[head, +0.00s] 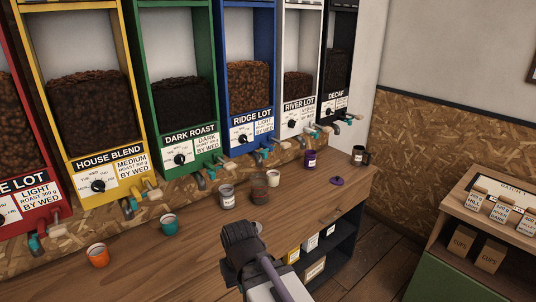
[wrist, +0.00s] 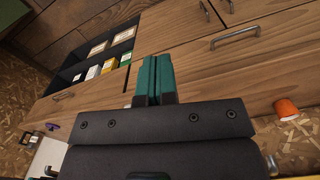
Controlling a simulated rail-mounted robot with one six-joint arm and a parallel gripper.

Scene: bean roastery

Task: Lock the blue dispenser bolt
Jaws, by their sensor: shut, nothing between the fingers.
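The blue dispenser (head: 221,70), labelled Ridge Lot, stands in the row on the back wall and is partly filled with brown beans. Small grey and teal fittings (head: 262,154) sit below its label; they are too small to tell the bolt's position. My gripper (wrist: 155,62) shows in the wrist view with its two teal fingers pressed together and nothing between them. It points toward the wooden drawer fronts, away from the dispensers. In the head view my arm rises at the bottom centre, well apart from the blue dispenser; the fingertips cannot be made out there.
Yellow, green, white and black dispensers flank the blue one. A side cabinet (head: 460,250) stands right.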

